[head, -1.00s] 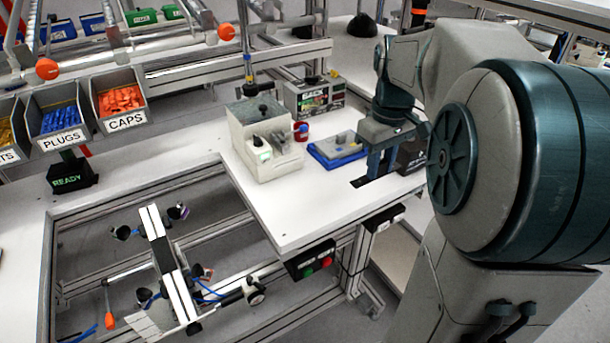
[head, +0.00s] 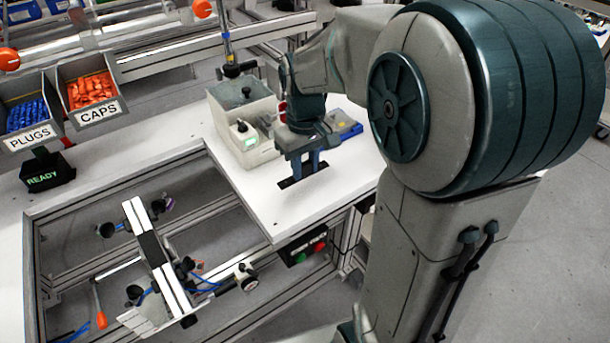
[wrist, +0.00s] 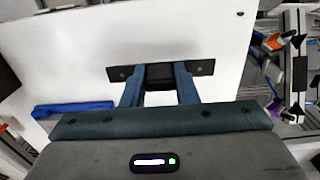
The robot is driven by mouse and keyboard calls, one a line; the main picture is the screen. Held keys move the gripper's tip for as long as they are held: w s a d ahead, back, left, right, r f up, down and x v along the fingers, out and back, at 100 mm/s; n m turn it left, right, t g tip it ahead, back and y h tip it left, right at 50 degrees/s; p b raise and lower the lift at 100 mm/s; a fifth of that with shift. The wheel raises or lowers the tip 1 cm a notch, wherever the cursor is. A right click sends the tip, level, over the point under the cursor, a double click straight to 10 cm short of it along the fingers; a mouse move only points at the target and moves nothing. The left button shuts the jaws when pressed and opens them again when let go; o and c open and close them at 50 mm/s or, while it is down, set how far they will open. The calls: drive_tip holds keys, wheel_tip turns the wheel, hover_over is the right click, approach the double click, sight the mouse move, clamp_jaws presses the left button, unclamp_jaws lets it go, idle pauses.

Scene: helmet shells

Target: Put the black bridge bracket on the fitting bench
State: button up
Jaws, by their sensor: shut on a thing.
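The black bridge bracket (head: 287,183) is a flat dark bar with a hole near each end and a raised middle block. My gripper (head: 303,167) points down and is shut on that middle block. In the wrist view the bracket (wrist: 203,67) spans across between the two blue-grey fingers (wrist: 158,82), its ends sticking out on both sides. The bracket is over the white bench top (head: 262,205), near its front part. I cannot tell whether it touches the surface or hangs just above it.
A pale grey box unit (head: 243,115) stands behind and left of my gripper. A blue tray (head: 350,131) lies behind and right of it. Left of the bench is an open frame with a white-railed fixture (head: 150,250). The bench top in front of the bracket is clear.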

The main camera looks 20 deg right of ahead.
sight(305, 175)
drive_tip(key=shift+f, duration=2)
drive_tip(key=shift+f, duration=0.15)
drive_tip(key=o, duration=0.9)
drive_tip(key=shift+o, duration=0.2)
